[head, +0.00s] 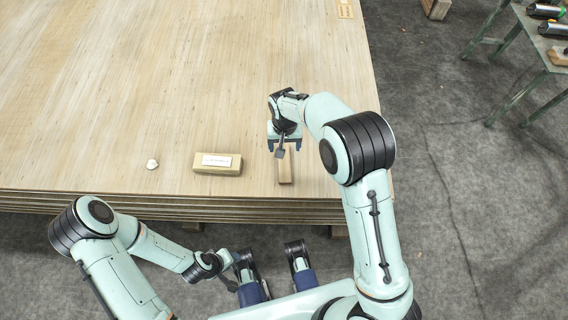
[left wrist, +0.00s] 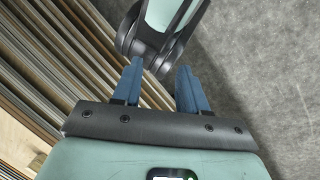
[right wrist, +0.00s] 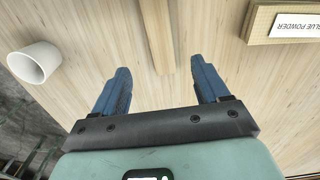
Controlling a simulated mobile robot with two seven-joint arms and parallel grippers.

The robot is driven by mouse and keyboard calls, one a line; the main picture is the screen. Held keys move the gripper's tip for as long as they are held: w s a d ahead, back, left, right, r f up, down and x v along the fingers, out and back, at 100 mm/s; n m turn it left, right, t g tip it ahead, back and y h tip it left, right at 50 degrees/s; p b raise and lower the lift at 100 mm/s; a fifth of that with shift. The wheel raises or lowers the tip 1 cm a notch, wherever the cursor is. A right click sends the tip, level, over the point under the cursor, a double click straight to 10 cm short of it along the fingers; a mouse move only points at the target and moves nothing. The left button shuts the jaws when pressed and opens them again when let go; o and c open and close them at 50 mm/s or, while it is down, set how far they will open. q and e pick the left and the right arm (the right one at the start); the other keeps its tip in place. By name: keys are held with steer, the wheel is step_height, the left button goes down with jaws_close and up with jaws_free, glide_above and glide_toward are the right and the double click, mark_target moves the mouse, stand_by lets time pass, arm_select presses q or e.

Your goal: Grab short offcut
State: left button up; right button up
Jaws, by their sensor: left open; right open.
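The short offcut (head: 286,168) is a narrow pale wood strip lying on the veneer stack near its front edge. In the right wrist view the offcut (right wrist: 157,35) runs in from the top edge, and its near end lies about level with my fingertips. My right gripper (head: 284,149) is over the offcut's far end, open and empty; its blue fingers (right wrist: 160,67) stand apart on either side of the strip's line. Part of the offcut is hidden by the gripper in the head view. My left gripper (left wrist: 160,68) is open and empty, low beside the stack's front edge.
A tan block labelled glue powder (head: 217,170) lies left of the offcut, and a small white object (head: 152,164) farther left. A white cup (right wrist: 36,62) stands on the other side, hidden in the head view. The veneer stack (head: 120,80) is otherwise largely clear.

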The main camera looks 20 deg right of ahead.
steer(key=b, duration=0.1)
glide_above(284, 163)
step_height(284, 163, down, 6)
steer(key=shift+d+r, duration=0.15)
steer(key=shift+r, duration=0.05)
steer(key=shift+f+b, duration=0.9)
steer(key=shift+f, duration=1.9)
arm_select(q)
steer(key=w+a+f+t, duration=0.1)
steer(key=w+a+f, duration=0.1)
steer(key=w+f, duration=0.1)
steer(key=shift+w+a+f+t+y, duration=0.2)
steer(key=shift+w+t+y, duration=0.1)
steer(key=shift+w, duration=0.5)
arm_select(e)
steer(key=shift+c, duration=0.3)
steer(key=shift+r, duration=0.1)
steer(key=c, duration=1.1)
